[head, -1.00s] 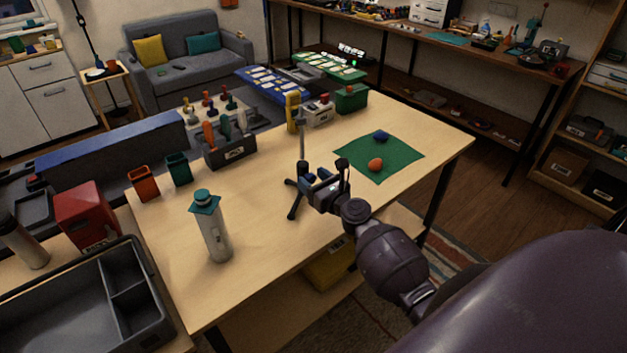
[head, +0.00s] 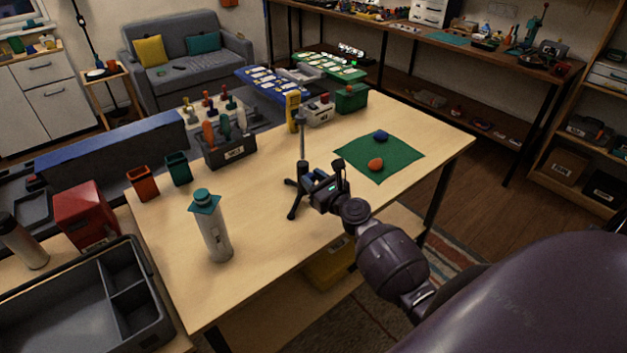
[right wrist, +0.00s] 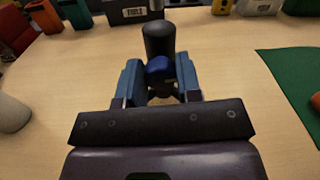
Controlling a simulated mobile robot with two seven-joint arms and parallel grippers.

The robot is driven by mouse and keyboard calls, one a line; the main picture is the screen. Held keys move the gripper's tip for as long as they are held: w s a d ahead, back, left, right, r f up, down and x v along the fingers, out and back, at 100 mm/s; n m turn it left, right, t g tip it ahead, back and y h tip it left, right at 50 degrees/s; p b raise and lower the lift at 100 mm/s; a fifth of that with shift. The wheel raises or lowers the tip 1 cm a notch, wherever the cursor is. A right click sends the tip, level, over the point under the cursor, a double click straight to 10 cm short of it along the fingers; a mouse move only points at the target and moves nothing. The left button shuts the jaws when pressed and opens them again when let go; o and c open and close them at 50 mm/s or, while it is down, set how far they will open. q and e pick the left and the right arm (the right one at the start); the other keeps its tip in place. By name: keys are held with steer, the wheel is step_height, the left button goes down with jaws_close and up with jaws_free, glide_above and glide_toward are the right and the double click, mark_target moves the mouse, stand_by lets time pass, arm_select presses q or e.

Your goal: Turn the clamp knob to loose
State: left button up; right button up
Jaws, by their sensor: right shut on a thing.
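The clamp stand (head: 302,146) stands upright on the workbench, a thin grey post on dark splayed feet. A yellow upright part (head: 292,112) shows near the top of the post; I cannot tell whether it is joined to it. My right gripper (head: 313,184) is low at the post, just above the feet. In the right wrist view, the blue clamp knob (right wrist: 159,68) sits between the two blue fingers of my right gripper (right wrist: 160,82), in front of a black upright cylinder (right wrist: 159,40). The fingers are shut on the knob and partly hide it. My left gripper is not in view.
A green mat (head: 388,160) with an orange lump (head: 376,164) and a blue lump (head: 381,136) lies right of the stand. A grey bottle (head: 213,235) stands at front left. A dark tool holder (head: 232,151) is behind. The wood between is clear.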

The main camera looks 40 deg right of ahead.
steer(key=n+b, duration=0.1)
steer(key=n, duration=0.5)
steer(key=n+b, duration=0.1)
steer(key=n, duration=0.5)
steer(key=shift+a+f+n, duration=0.15)
steer(key=shift+n, duration=2.15)
steer(key=o, duration=0.9)
steer(key=shift+o, duration=0.2)
